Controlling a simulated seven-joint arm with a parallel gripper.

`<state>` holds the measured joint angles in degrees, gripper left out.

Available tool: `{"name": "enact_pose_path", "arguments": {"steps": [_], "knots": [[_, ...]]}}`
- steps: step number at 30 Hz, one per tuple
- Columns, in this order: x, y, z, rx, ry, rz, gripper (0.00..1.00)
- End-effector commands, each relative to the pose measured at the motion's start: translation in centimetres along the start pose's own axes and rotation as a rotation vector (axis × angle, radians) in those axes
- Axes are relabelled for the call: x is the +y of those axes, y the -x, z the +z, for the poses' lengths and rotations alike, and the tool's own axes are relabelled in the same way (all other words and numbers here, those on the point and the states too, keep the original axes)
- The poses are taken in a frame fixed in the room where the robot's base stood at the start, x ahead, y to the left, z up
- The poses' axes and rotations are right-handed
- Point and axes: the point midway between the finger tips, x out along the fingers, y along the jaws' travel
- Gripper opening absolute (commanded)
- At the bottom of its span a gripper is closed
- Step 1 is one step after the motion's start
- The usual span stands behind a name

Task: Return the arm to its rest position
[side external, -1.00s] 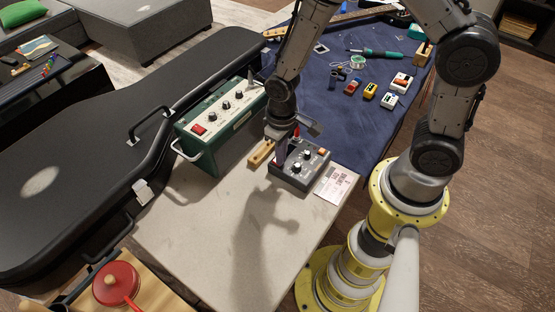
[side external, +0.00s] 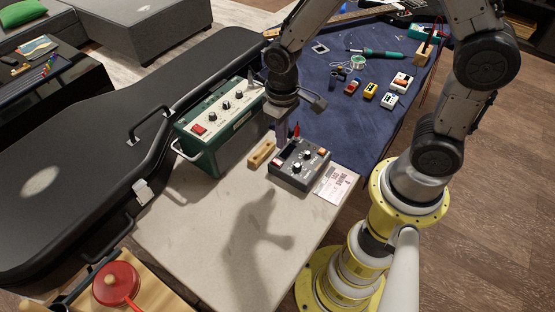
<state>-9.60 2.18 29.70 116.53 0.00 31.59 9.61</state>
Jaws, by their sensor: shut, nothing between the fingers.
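My gripper (side external: 281,140) hangs pointing down over the far end of the pale bench top. It is shut and empty. It is just behind and above the dark grey control box (side external: 298,165), which has knobs and a small red-tipped part at its back edge. The fingertips are small and partly hard to make out against the box and bench. I cannot tell the exact gap between them and the box.
A green amplifier-like box (side external: 222,122) stands left of my gripper. A wooden block (side external: 262,154) and a paper card (side external: 335,184) lie beside the control box. A black guitar case (side external: 80,165) fills the left. The bench front (side external: 190,225) is clear.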

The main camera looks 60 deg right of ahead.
Motion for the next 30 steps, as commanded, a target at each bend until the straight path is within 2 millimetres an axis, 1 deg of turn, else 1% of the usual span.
{"name": "enact_pose_path", "arguments": {"steps": [8, 10, 11, 14, 15, 17, 18, 20, 21, 23, 24, 27, 30], "knots": [[0.1, 0.1, -0.1, 0.002, -0.003, 0.0, 0.0], [0.3, 0.8, -0.4, 0.024, -0.011, -0.004, 0.0], [0.3, 1.4, -0.8, 0.045, -0.015, -0.007, 0.0], [0.8, 4.9, -1.8, 0.144, -0.035, -0.022, 0.0], [1.2, 6.7, -1.9, 0.189, -0.046, -0.028, 0.0], [1.8, 9.7, -1.5, 0.26, -0.059, -0.035, 0.0], [2.2, 11.6, -1.0, 0.304, -0.065, -0.038, 0.0], [2.8, 14.3, 0.2, 0.365, -0.071, -0.041, 0.0], [3.2, 15.8, 1.1, 0.402, -0.074, -0.041, 0.0], [3.8, 17.9, 2.9, 0.455, -0.077, -0.04, 0.0], [4.1, 19.0, 4.1, 0.484, -0.075, -0.037, 0.0], [4.7, 20.9, 7.3, 0.542, -0.07, -0.029, 0.0], [5.0, 21.5, 10.2, 0.571, -0.057, -0.018, 0.0]]}}
